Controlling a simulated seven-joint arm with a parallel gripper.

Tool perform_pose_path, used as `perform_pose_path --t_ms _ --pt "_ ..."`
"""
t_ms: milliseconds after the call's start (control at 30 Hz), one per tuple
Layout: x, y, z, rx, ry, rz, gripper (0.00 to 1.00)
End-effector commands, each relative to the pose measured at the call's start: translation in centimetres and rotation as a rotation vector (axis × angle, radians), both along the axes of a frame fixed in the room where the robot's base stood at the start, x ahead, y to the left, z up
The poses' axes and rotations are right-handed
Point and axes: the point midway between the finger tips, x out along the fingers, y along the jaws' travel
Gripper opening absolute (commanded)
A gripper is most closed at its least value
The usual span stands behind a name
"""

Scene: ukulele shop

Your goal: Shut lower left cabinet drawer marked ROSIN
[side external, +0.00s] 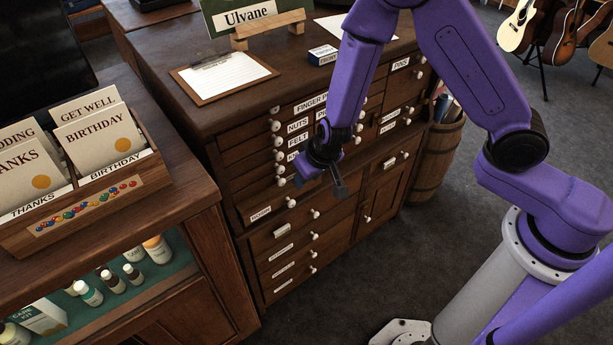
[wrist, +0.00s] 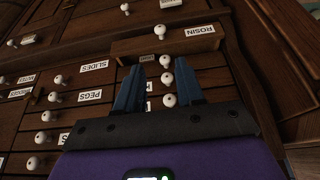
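The ROSIN drawer (wrist: 180,42) shows in the wrist view with its white label upside down and a round white knob (wrist: 160,31). Its front stands out from the cabinet face around it. In the side view a drawer front low on the left of the dark wooden cabinet (side external: 261,214) stands out likewise; its label is too small to read surely. My gripper (side external: 321,186) hangs in front of the cabinet, to the right of that drawer's knob. In the wrist view its two dark fingers (wrist: 158,76) are apart with nothing held between them.
Rows of small labelled drawers with white knobs (wrist: 58,80) surround the drawer. A card counter (side external: 110,215) stands close on the left. A clipboard (side external: 224,76) lies on the cabinet top. A barrel (side external: 437,160) stands to the right. The floor in front is clear.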

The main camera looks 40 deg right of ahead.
Motion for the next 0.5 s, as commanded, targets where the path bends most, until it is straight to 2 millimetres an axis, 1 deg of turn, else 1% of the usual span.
perform_pose_path --t_ms 33,100,167,267,500 --pt "0.0 0.1 -0.1 0.0 -0.002 -0.006 0.2" --pt "0.0 0.3 -0.5 0.003 -0.011 -0.036 0.0" --pt "-0.1 0.6 -1.2 0.008 -0.026 -0.083 0.0" --pt "-0.2 1.3 -2.8 0.027 -0.072 -0.208 0.0" --pt "-0.8 2.9 -6.9 0.139 -0.256 -0.54 0.0"
